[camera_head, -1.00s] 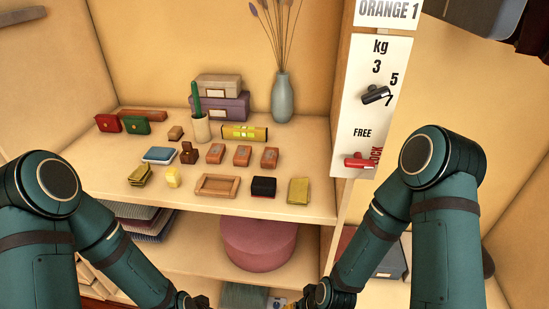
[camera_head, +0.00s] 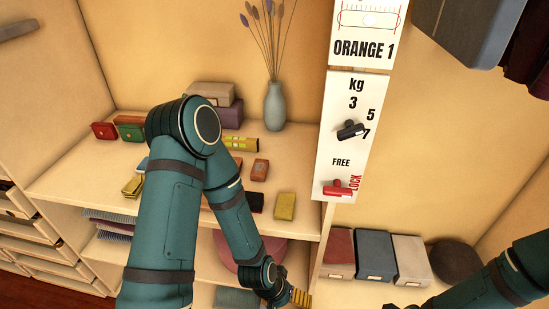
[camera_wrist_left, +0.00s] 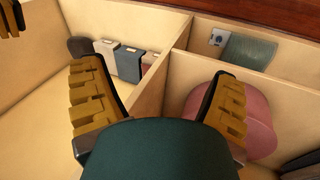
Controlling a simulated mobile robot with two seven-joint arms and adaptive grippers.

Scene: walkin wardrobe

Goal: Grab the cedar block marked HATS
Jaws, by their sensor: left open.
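Small reddish-brown cedar blocks lie on the upper shelf. One block (camera_head: 260,169) shows clearly in the head view, and another (camera_head: 238,163) is partly behind my left arm. I cannot read a HATS marking on either; other blocks may be hidden by the arm. My left gripper (camera_head: 292,296) is low in front of the shelf unit, below and apart from the blocks. In the left wrist view its two ribbed fingers (camera_wrist_left: 158,72) are spread with nothing held. My right arm enters at the lower right of the head view; a ribbed finger, probably my right gripper's (camera_wrist_left: 10,18), shows in the wrist view.
A yellow-green block (camera_head: 285,206) and a dark block stand near the shelf's front edge. A vase (camera_head: 275,106) stands behind. Boxes (camera_head: 375,254) stand in the right compartment. A pink pouf (camera_wrist_left: 254,125) sits below.

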